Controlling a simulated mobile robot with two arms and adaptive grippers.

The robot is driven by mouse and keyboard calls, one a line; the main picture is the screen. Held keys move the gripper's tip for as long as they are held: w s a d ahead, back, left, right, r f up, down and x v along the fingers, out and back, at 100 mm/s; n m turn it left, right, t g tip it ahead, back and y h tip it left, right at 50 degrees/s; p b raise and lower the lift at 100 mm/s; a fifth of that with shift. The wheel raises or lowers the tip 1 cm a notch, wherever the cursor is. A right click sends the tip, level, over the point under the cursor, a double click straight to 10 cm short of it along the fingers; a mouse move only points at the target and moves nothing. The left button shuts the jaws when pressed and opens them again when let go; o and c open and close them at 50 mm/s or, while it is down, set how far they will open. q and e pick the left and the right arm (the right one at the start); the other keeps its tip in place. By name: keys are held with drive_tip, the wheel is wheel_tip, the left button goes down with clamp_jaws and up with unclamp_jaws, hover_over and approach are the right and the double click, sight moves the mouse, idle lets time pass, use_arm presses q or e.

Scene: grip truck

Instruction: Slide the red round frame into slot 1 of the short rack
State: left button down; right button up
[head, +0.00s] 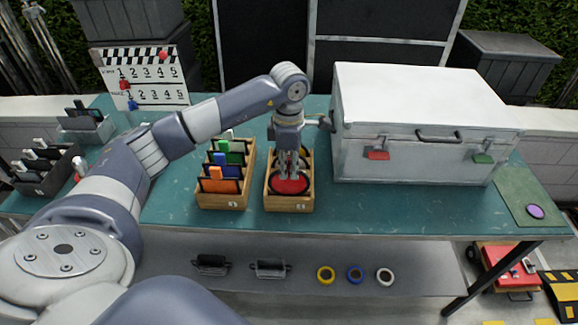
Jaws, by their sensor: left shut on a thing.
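The red round frame (292,187) shows as a red disc at the front of a wooden rack (289,208) in the middle of the table. My left gripper (290,172) points down over this rack and is shut on the red round frame. A dark round rim shows around and behind the red disc. The gripper hides part of the rack's inside, and I cannot tell whether the frame is seated in a slot. The label on the rack's front is too small to read surely. My right gripper is not in view.
A second wooden rack (222,202) just left holds upright orange, blue and green pieces. A big white case (420,120) stands close on the right. Dark racks (45,172) and a clapperboard (146,78) stand at the left. Bare green table shows between the racks and the case.

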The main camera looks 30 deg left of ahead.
use_arm(q)
drive_tip(key=b, duration=0.3)
hover_over(289, 196)
drive_tip(key=shift+w+a+f, duration=0.1)
drive_tip(key=shift+f, duration=2)
drive_tip(key=c, duration=1.6)
unclamp_jaws()
drive_tip(key=shift+c, duration=0.2)
wheel_tip(289, 196, up, 12)
drive_tip(key=shift+r, duration=0.1)
